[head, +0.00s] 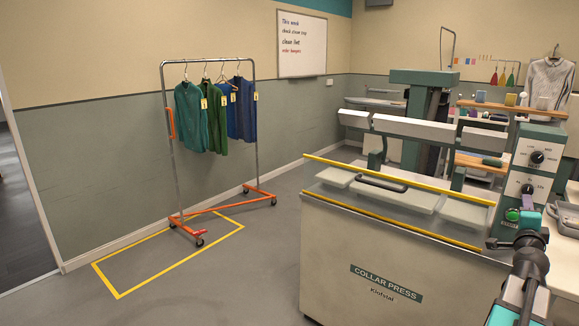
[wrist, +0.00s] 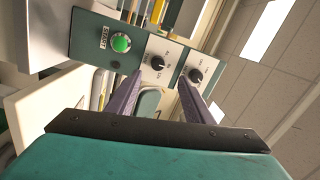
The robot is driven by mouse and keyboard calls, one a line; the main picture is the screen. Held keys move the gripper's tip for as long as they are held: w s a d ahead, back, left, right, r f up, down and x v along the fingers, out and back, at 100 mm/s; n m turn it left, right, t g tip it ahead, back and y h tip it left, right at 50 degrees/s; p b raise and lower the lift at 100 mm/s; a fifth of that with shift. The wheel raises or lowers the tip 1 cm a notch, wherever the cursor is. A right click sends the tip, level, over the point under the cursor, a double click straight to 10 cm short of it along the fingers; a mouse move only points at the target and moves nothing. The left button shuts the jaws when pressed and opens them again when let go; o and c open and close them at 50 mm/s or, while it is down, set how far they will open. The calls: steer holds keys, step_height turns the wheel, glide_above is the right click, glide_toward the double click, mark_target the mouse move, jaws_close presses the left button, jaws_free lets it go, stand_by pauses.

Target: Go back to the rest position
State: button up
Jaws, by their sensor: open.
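My gripper (wrist: 160,78) shows in the wrist view with its two grey-purple fingers apart and nothing between them. The fingers point toward the press control panel (wrist: 110,45), which has a round green START button (wrist: 121,43) and two black knobs. I cannot tell how far the fingertips are from it. In the head view my arm rises at the lower right, in front of the lower end of the control panel (head: 526,178).
The collar press (head: 385,255) fills the right front. Open floor lies left and front. A grey tray (head: 567,221) sits at the right edge.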

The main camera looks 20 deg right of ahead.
steer(key=w+a+f+n+t+y, duration=0.2)
steer(key=w+a+f+n+y, duration=0.4)
steer(key=w+a+f, duration=1.65)
steer(key=w+a+f+n+g+y, duration=0.1)
steer(key=a+f+n+y, duration=0.25)
steer(key=a+f, duration=0.95)
steer(key=a+f+n+g+y, duration=0.2)
steer(key=a+f+y, duration=0.3)
steer(key=a+f, duration=0.75)
steer(key=s+a+f+n+g+y, duration=0.1)
steer(key=s+a+f+n+g, duration=0.25)
steer(key=s+a+f, duration=0.7)
steer(key=s+a+f+n+g+y, duration=0.3)
steer(key=s+a+f, duration=0.35)
steer(key=a, duration=0.65)
steer(key=s+a+f+n+g+h, duration=0.1)
steer(key=s+f+n+g, duration=0.15)
steer(key=s, duration=0.55)
steer(key=s+a+f+n+g+h, duration=0.1)
steer(key=s+a+f+n+g, duration=0.15)
steer(key=s, duration=0.45)
steer(key=s+d+r+n+g+h, duration=0.1)
steer(key=s+d+n+g+h, duration=0.1)
steer(key=s, duration=0.8)
steer(key=d+n+g, duration=0.1)
steer(key=d+g, duration=0.1)
steer(key=d, duration=0.1)
steer(key=shift+s+d, duration=0.3)
steer(key=shift+s, duration=0.1)
